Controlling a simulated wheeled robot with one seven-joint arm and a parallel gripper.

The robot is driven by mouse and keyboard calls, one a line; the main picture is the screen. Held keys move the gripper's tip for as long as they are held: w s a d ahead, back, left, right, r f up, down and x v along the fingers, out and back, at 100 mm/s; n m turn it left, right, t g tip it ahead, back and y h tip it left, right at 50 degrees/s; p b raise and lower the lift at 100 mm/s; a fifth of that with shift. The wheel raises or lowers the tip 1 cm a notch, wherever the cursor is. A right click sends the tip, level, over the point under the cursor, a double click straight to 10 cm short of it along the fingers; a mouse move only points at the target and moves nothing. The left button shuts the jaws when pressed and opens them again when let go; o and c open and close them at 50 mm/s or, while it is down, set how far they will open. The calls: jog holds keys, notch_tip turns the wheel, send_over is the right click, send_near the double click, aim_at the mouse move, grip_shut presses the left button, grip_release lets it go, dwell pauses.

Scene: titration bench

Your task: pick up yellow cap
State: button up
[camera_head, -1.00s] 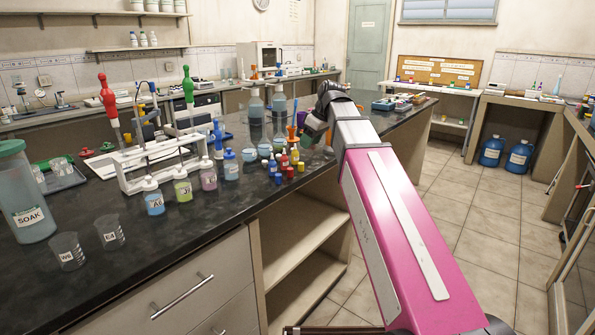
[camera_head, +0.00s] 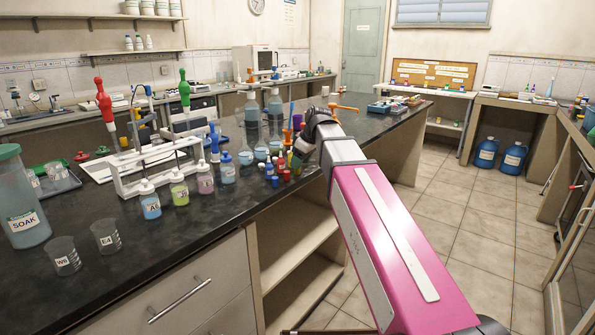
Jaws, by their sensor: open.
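My gripper (camera_head: 301,155) is at the end of my pink and grey arm, low over the right edge of the dark bench. It is open, pointing down at the small caps and dropper bottles. A blue cap (camera_head: 275,181) and a red cap (camera_head: 286,175) stand on the bench just left of and in front of it. The yellow cap, seen to the right of the red one a moment ago, cannot be made out clearly now; the gripper is at that spot and seems to cover it. Whether the jaws are around the cap cannot be told.
Small dropper bottles (camera_head: 270,168) stand close left of my gripper. Two beakers (camera_head: 107,236) and a SOAK jar (camera_head: 22,200) are at the near left. The near bench top is mostly clear.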

jog(key=shift+x, duration=1.45)
jog(key=shift+w, duration=0.1)
jog(key=c, duration=1)
jog(key=shift+r, duration=0.1)
